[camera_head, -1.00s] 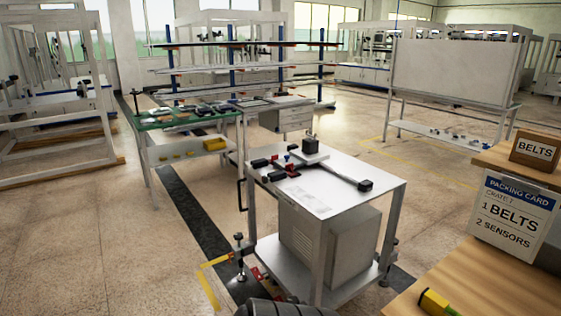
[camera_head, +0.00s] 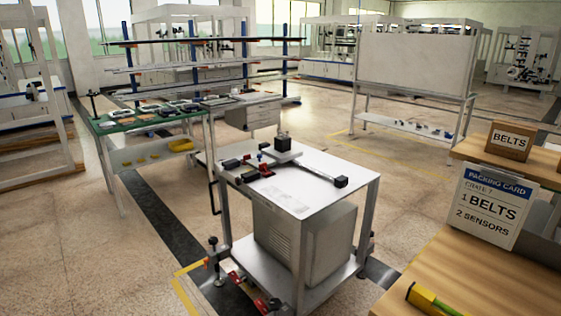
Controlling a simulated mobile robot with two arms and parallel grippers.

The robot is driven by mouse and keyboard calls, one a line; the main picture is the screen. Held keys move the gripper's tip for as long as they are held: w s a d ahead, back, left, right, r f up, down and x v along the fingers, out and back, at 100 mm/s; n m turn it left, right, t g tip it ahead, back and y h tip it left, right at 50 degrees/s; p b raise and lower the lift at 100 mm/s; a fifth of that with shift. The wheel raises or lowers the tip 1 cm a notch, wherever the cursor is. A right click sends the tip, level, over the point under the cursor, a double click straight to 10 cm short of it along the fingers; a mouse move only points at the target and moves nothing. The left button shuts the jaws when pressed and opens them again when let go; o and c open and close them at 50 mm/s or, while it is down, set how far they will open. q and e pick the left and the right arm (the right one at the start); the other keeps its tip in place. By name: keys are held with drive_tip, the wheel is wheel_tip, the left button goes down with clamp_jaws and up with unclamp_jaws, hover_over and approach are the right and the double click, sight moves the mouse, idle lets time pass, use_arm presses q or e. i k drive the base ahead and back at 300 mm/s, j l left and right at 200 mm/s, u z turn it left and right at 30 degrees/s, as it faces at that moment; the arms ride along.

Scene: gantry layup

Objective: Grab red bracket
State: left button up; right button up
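A small red part (camera_head: 266,170), which may be the red bracket, lies on the white top of the cart (camera_head: 310,168) in the middle of the view. It is too small to make out its exact shape. Black parts (camera_head: 231,163) lie close beside it, and a small blue piece (camera_head: 262,156) is just behind it. Neither of my grippers is in view.
A long dark bar with a black end block (camera_head: 341,182) lies on the cart top. A wooden table (camera_head: 480,280) with a packing card (camera_head: 492,207) and a BELTS box (camera_head: 509,141) stands at right. A green-topped bench (camera_head: 135,122) is at left. Floor is open front left.

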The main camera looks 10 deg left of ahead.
sight(247, 157)
drive_tip(key=u, duration=0.45)
drive_tip(key=i+j+u, duration=0.35)
drive_tip(key=i, duration=0.15)
drive_tip(key=i+j+u, duration=0.2)
drive_tip(key=i+u, duration=0.15)
drive_tip(key=i, duration=0.15)
drive_tip(key=i+u, duration=0.35)
drive_tip(key=i, duration=0.2)
drive_tip(key=i+z, duration=0.15)
drive_tip(key=i, duration=0.4)
drive_tip(key=i+j+z, duration=0.1)
drive_tip(key=i, duration=0.5)
drive_tip(key=i+j+z, duration=0.15)
drive_tip(key=i, duration=0.4)
drive_tip(key=j, duration=0.1)
